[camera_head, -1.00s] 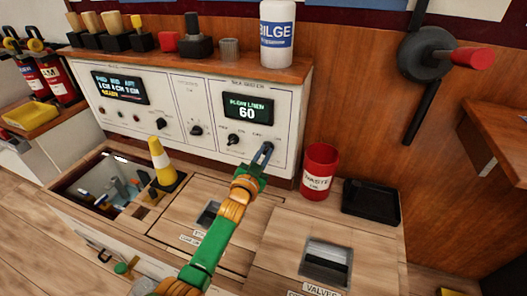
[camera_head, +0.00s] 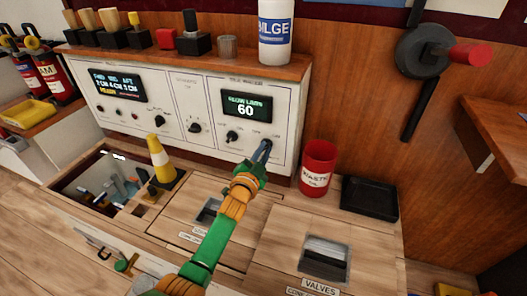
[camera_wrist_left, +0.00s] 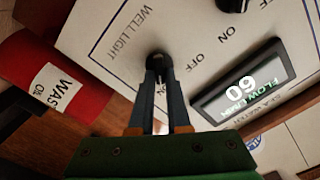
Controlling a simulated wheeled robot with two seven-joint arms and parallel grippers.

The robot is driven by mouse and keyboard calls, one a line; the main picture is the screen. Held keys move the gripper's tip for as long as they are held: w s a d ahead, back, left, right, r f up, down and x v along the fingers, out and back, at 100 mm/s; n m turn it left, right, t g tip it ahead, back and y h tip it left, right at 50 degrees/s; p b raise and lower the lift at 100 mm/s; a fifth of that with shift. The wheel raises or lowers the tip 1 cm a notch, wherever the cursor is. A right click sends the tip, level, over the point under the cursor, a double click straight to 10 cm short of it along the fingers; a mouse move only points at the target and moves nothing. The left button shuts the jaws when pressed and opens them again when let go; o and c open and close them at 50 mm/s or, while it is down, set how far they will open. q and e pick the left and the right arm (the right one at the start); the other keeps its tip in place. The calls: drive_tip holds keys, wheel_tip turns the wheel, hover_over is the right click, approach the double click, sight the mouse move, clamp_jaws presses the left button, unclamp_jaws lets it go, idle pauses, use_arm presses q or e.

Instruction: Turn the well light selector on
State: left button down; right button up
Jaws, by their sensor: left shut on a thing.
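The well light selector (camera_wrist_left: 158,64) is a dark round knob on the white panel (camera_wrist_left: 110,50), beside the printed words WELL LIGHT in the left wrist view. My left gripper (camera_wrist_left: 160,80) is shut on this knob, a finger on each side. In the head view my left gripper (camera_head: 262,151) reaches the lower right of the panel and its fingers hide most of the knob. The knob's pointer is hidden, so its setting cannot be told. My right gripper is in neither view.
A second black knob (camera_head: 232,137) and a display reading 60 (camera_head: 246,107) are left of my fingers. A red waste bin (camera_head: 318,169) stands close on the right, with a black tray (camera_head: 369,198) beyond.

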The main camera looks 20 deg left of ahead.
use_arm(q)
drive_tip(key=c, duration=0.9)
unclamp_jaws()
drive_tip(key=shift+s, duration=0.2)
drive_tip(key=s+p, duration=0.3)
drive_tip(key=s, duration=0.3)
drive_tip(key=shift+s+a, duration=0.1)
drive_tip(key=shift+s, duration=0.25)
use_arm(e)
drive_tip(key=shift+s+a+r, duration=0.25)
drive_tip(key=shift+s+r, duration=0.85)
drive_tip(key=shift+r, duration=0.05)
